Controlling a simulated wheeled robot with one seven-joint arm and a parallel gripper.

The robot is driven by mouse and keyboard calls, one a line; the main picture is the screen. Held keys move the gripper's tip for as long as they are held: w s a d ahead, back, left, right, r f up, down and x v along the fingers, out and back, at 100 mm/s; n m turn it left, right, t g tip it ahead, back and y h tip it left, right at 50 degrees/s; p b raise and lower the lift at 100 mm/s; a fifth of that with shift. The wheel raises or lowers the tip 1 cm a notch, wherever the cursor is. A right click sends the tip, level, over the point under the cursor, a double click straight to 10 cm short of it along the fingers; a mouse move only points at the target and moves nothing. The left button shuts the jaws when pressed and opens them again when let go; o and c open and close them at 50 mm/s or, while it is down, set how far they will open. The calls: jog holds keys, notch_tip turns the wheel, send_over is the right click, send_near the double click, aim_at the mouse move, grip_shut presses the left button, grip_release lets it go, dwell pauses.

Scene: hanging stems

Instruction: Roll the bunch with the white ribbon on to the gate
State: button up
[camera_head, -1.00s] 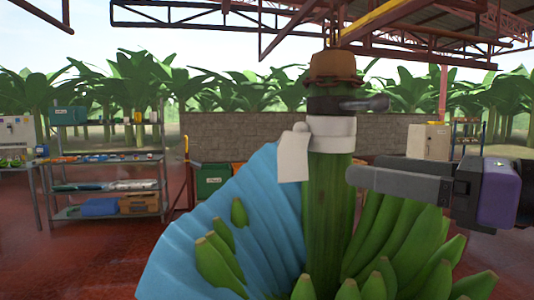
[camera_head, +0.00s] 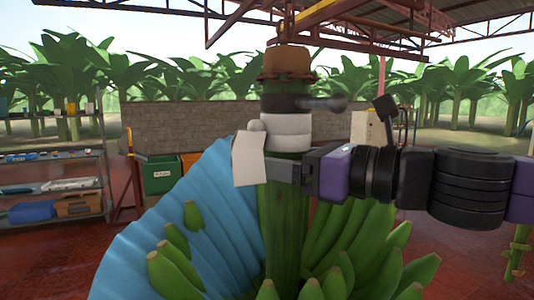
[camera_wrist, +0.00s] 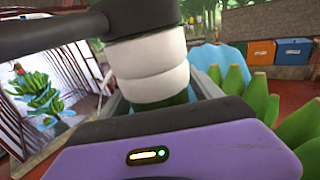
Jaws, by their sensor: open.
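The banana bunch (camera_head: 345,250) hangs in front of me, with a thick green stem (camera_head: 284,215) and a blue cover (camera_head: 165,230) on its left side. The white ribbon (camera_head: 286,133) is wound around the upper stem, with a pale tag (camera_head: 248,158) hanging at its left. A dark collar with a side handle (camera_head: 325,104) sits just above it. My gripper (camera_head: 282,172) reaches in from the right just below the ribbon. In the wrist view the open jaws lie on either side of the stem below the ribbon (camera_wrist: 147,68). The gate is not clearly identifiable.
Red and yellow overhead beams (camera_head: 310,22) run above the bunch. A shelf rack (camera_head: 50,157) stands at left, with green (camera_head: 160,175) and orange bins behind the bunch. A low stone wall (camera_head: 190,122) closes the back. Another hanging bunch (camera_wrist: 55,95) shows in the wrist view.

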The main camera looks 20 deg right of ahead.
jog(key=shift+a, duration=0.1)
grip_shut()
dwell(0.3)
